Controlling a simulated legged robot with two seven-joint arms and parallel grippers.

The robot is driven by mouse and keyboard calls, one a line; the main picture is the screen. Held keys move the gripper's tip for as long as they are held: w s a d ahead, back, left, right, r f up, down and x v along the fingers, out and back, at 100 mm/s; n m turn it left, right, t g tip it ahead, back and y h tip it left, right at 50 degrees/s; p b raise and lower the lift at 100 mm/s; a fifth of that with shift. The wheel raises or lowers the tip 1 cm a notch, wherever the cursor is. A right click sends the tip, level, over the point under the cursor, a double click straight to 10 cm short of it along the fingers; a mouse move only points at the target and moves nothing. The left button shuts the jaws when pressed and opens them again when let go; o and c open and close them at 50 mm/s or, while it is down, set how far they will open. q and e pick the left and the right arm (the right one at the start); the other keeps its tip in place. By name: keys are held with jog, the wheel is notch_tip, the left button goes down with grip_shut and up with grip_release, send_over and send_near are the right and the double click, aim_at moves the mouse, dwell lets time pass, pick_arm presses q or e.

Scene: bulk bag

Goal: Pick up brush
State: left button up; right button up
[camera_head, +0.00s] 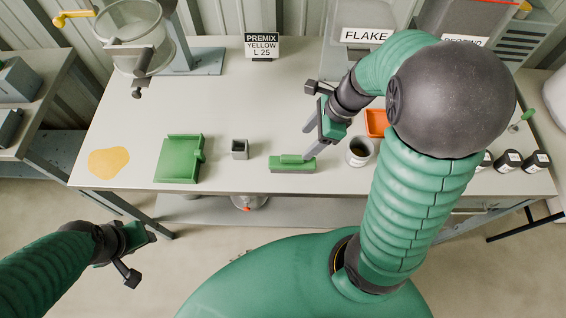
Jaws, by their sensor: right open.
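A green brush (292,164) lies on the light worktop near its front edge. My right gripper (307,144) is open with its fingers reaching down at the brush's right end. One fingertip appears close to or touching the brush; I cannot tell which. Nothing is seen between the fingers. My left gripper (145,238) is low at the left, in front of the worktop and well away from the brush. Its jaws are too small and angled to read.
A green dustpan (178,160), a small grey square cup (240,149) and a yellow spill (108,162) are left of the brush. A round cup of dark content (359,152) and an orange tray (376,122) are to the right. The worktop (230,110) behind is clear.

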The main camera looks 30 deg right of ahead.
aim_at(294, 156)
jog(key=b+x, duration=0.2)
jog(key=x, duration=0.7)
jog(key=shift+f, duration=0.1)
jog(key=x, duration=0.2)
jog(key=b+x, duration=0.1)
jog(key=x, duration=0.1)
jog(key=shift+s+f+b, duration=0.15)
jog(key=shift+s+b, duration=0.05)
jog(key=shift+b, duration=0.1)
jog(key=shift+w+a+f, duration=0.1)
jog(key=shift+w+f, duration=0.15)
jog(key=shift+f, duration=0.1)
jog(key=shift+s+r, duration=0.1)
jog(key=c, duration=0.6)
grip_shut()
